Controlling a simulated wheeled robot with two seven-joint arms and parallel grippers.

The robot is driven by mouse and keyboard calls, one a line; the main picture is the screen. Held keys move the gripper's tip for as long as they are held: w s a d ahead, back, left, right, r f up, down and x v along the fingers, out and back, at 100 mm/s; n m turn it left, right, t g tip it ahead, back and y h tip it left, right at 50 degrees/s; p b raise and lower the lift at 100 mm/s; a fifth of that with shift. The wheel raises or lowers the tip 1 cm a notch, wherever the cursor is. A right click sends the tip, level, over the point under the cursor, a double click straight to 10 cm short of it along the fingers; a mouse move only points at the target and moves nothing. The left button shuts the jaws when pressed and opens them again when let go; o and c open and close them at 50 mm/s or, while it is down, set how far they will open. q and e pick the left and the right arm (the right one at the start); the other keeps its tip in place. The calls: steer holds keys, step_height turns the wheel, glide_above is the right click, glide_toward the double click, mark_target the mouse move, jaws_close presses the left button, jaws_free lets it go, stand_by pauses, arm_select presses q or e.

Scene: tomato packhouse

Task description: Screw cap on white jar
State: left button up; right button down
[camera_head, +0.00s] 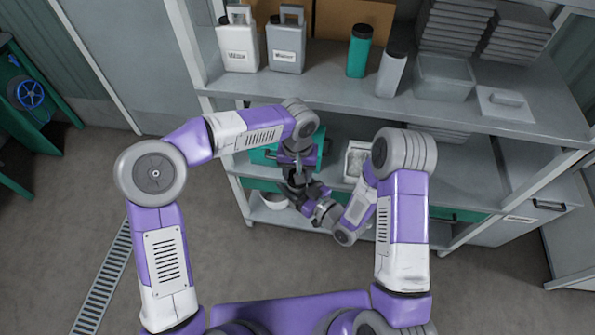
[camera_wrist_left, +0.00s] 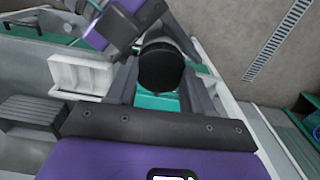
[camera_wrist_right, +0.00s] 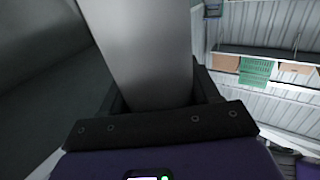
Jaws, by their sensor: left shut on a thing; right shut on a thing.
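In the left wrist view a round black cap (camera_wrist_left: 160,68) sits between the fingers of my left gripper (camera_wrist_left: 165,85), which is shut on it. In the right wrist view a smooth pale cylinder, the white jar (camera_wrist_right: 140,50), stands close between the fingers of my right gripper (camera_wrist_right: 158,95), which is shut on it. In the head view my left gripper (camera_head: 297,182) and right gripper (camera_head: 312,200) meet in front of the shelf. I cannot tell whether cap and jar touch.
On the upper shelf (camera_head: 480,125) stand two labelled jugs (camera_head: 238,45), a teal bottle (camera_head: 359,52), a grey bottle (camera_head: 390,75), a clear bin (camera_head: 444,80) and stacked trays (camera_head: 455,25). The floor (camera_head: 60,190) at left is clear.

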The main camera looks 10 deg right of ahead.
arm_select(q)
steer(key=m, duration=0.7)
steer(key=shift+m, duration=0.3)
steer(key=m, duration=0.3)
steer(key=shift+m, duration=0.4)
steer(key=m, duration=0.3)
steer(key=shift+m, duration=0.3)
steer(key=m, duration=0.3)
steer(key=shift+m, duration=0.4)
steer(key=m, duration=1)
steer(key=shift+f, duration=0.1)
steer(key=o, duration=1.2)
steer(key=shift+o, duration=0.2)
step_height(320, 180, up, 12)
